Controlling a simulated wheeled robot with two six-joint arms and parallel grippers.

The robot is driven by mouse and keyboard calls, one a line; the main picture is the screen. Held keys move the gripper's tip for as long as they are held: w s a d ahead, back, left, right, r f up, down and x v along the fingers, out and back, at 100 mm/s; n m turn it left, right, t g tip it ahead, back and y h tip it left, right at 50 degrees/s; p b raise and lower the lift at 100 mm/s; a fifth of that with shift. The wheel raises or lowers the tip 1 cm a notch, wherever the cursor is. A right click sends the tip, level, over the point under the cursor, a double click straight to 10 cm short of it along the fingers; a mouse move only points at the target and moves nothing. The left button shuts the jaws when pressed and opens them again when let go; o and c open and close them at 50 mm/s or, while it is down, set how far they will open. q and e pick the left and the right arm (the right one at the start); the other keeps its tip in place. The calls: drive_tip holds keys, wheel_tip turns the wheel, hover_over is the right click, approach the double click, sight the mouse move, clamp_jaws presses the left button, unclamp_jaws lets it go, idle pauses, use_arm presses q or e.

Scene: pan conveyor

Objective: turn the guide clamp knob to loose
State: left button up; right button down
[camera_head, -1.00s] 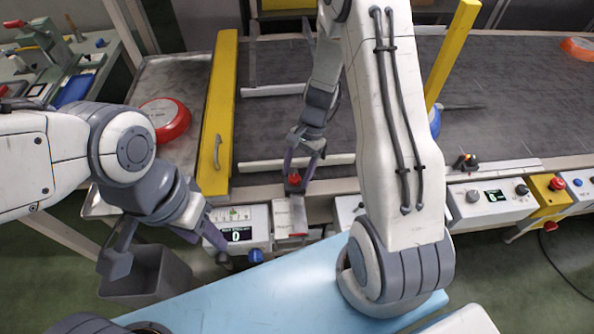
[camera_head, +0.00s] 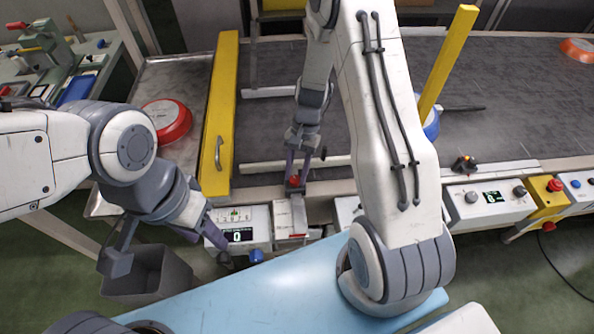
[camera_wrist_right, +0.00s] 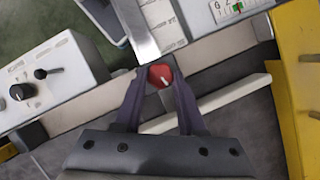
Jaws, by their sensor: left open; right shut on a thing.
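The red guide clamp knob (camera_head: 294,181) sits on a small grey block at the conveyor's front edge. In the right wrist view the knob (camera_wrist_right: 160,76) shows a pale pointer mark on its face and lies between my purple fingertips. My right gripper (camera_head: 297,177) is shut on the knob, coming down from above; in the right wrist view its fingertips (camera_wrist_right: 160,78) touch the knob's two sides. My left gripper (camera_head: 222,257) is open and empty, low in front of the counter box with the "0" display (camera_head: 237,235). Part of it is hard to make out.
A pale guide rail (camera_head: 262,166) lies on the dark belt behind the knob. A yellow post (camera_head: 219,120) with a handle stands left. A red pan (camera_head: 167,122) rests on the left table. A control box (camera_head: 490,200) stands right. A grey bin (camera_head: 150,275) is below my left arm.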

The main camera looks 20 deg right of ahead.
drive_tip(key=n, duration=0.2)
drive_tip(key=n+h+p, duration=0.1)
drive_tip(key=n, duration=0.1)
drive_tip(key=shift+w+a+n+g+h, duration=0.15)
drive_tip(key=shift+n+g+h, duration=0.15)
drive_tip(key=shift+g, duration=0.1)
drive_tip(key=n, duration=0.2)
drive_tip(key=n+h, duration=0.1)
drive_tip(key=shift+a+n, duration=0.2)
drive_tip(key=shift+n, duration=0.2)
drive_tip(key=n+h+p, duration=0.1)
drive_tip(key=n+h, duration=0.1)
drive_tip(key=n, duration=0.2)
drive_tip(key=shift+a, duration=0.15)
drive_tip(key=shift+a+n+h, duration=0.1)
drive_tip(key=shift+n+h, duration=0.4)
drive_tip(key=shift+n, duration=1.1)
drive_tip(key=c, duration=0.5)
unclamp_jaws()
